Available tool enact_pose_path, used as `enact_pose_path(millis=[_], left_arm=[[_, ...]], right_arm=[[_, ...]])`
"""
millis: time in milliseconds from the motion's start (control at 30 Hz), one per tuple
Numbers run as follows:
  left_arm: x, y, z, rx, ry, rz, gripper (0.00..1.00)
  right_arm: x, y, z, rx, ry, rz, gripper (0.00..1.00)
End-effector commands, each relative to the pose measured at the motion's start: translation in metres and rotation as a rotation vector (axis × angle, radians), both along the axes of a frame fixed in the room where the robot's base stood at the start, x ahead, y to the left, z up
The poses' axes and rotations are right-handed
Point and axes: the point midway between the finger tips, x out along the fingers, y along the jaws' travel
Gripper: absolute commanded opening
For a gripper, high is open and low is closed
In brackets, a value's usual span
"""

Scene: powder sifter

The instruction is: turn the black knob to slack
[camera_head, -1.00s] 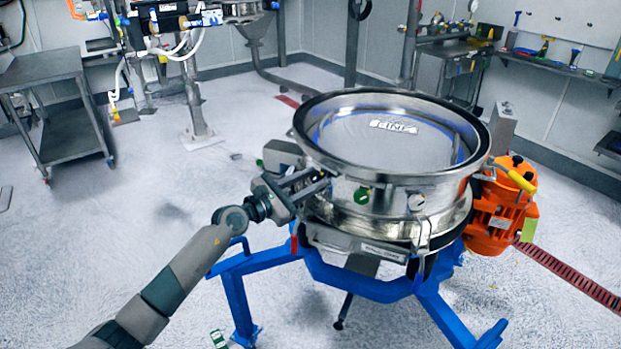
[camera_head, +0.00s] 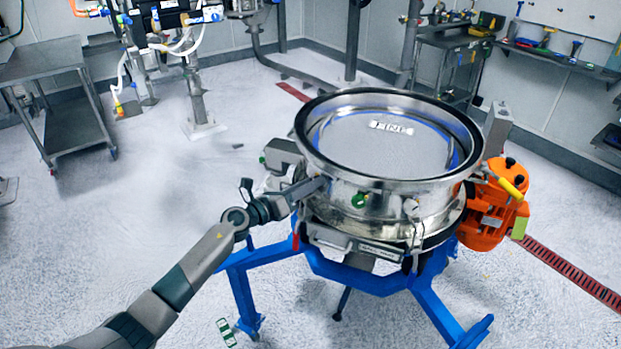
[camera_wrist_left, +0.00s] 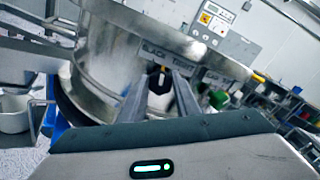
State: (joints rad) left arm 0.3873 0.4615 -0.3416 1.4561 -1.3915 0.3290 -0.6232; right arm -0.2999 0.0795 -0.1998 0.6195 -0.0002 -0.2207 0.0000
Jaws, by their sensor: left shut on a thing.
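The powder sifter (camera_head: 395,196) is a round steel drum on a blue stand, with a mesh top marked "FINE". My left gripper (camera_head: 316,187) reaches the drum's left side from the left. In the left wrist view, its fingers (camera_wrist_left: 159,88) lie on either side of the knob and are shut on it. In the head view the fingers hide the knob. Its exact turn angle cannot be told. My right gripper is not in view.
A green knob (camera_head: 359,200) and a pale round knob (camera_head: 411,207) sit right of my gripper on the drum. An orange motor (camera_head: 493,210) is at the sifter's right. A steel cart (camera_head: 50,62) stands at the back left. The floor on the left is clear.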

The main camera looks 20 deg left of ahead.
Motion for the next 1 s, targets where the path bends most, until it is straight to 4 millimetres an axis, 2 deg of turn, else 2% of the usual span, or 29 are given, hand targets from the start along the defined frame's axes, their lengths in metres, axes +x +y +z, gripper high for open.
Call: enact_pose_path(millis=[100,500,1000], left_arm=[[0.000,0.001,0.002,-0.096,0.062,0.000,0.07],[0.001,0.001,0.000,-0.369,0.232,0.002,0.07],[0.001,0.002,-0.003,-0.469,0.295,0.001,0.07]], right_arm=[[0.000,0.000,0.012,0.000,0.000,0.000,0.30],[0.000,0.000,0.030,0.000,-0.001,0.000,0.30],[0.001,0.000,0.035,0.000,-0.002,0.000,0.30]])
